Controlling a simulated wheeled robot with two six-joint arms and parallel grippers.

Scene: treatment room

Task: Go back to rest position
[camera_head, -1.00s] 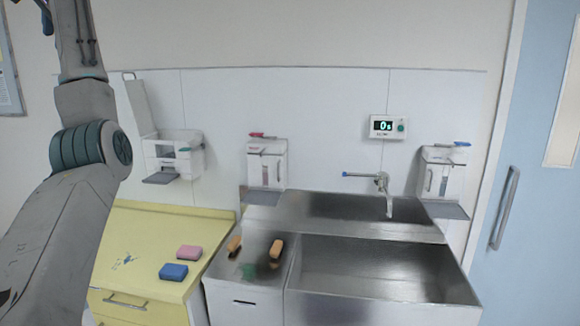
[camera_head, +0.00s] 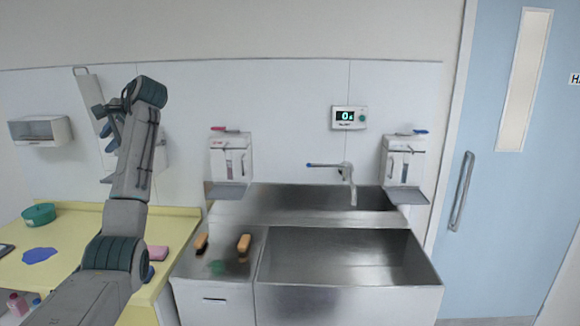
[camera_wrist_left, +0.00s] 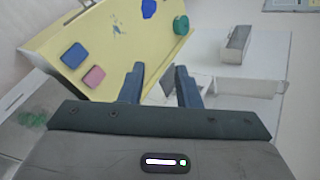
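My left arm rises from the lower left in the head view. Its gripper (camera_head: 110,130) is up in front of the wall, above the yellow counter (camera_head: 85,226). In the left wrist view the two fingers (camera_wrist_left: 161,84) stand apart with nothing between them, so it is open and empty. The wrist view looks across the counter, where a blue sponge (camera_wrist_left: 74,56) and a pink sponge (camera_wrist_left: 94,77) lie clear of the fingers. In the head view my arm partly hides both sponges. My right gripper is in neither view.
A steel sink (camera_head: 345,258) stands right of the counter, with two brushes (camera_head: 243,243) (camera_head: 201,242) on its left ledge. Wall dispensers (camera_head: 230,158) (camera_head: 403,160) and a timer (camera_head: 349,117) hang above. A green bowl (camera_head: 39,214) sits at the counter's left. A blue door (camera_head: 500,210) is at right.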

